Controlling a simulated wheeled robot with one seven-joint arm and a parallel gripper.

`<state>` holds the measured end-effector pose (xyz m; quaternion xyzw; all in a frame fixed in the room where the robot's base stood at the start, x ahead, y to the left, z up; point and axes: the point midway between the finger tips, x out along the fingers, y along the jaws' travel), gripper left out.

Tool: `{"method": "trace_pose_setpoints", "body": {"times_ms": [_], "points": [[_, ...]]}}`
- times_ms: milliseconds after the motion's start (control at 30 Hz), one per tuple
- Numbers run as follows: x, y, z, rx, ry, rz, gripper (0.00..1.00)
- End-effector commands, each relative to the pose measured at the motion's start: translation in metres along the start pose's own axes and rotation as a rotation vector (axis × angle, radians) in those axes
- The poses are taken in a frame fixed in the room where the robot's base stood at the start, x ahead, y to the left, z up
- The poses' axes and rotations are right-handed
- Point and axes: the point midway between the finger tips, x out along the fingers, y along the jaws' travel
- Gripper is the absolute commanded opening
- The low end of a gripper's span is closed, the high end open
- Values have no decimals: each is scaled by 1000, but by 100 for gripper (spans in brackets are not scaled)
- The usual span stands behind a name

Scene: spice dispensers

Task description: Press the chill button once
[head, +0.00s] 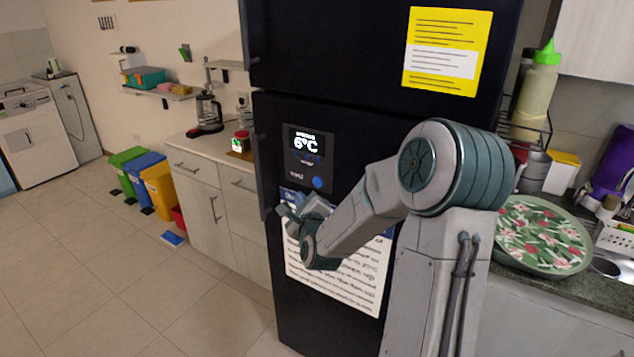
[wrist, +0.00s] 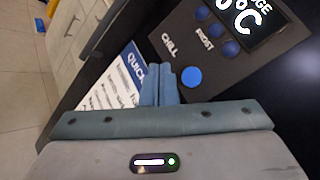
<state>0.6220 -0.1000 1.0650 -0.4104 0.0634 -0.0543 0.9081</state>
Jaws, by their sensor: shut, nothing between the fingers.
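A black fridge (head: 370,105) carries a control panel (head: 303,150) with a lit display reading 6°C. A round blue button (head: 318,183) sits low on the panel, beside a small label. In the wrist view this bright blue button (wrist: 191,77) is near the word CHILL, just right of my fingers. My gripper (head: 284,210) is in front of the fridge door, below and left of the button. In the wrist view my gripper (wrist: 162,72) has its two fingers together, with nothing between them. The fingertips look apart from the button; the exact gap is hard to tell.
Smaller dark blue buttons (wrist: 216,30) sit by the word FROST, under the display. A white-and-blue notice (head: 335,275) hangs below the panel, partly behind my arm. A yellow note (head: 447,50) is on the upper door. The floor (head: 130,265) at left is mostly clear.

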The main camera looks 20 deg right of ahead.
Motion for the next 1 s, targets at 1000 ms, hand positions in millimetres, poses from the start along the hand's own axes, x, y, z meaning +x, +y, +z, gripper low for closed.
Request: {"method": "trace_pose_setpoints", "body": {"times_ms": [1000], "points": [[37, -27, -27, 0, 0, 1, 0]]}}
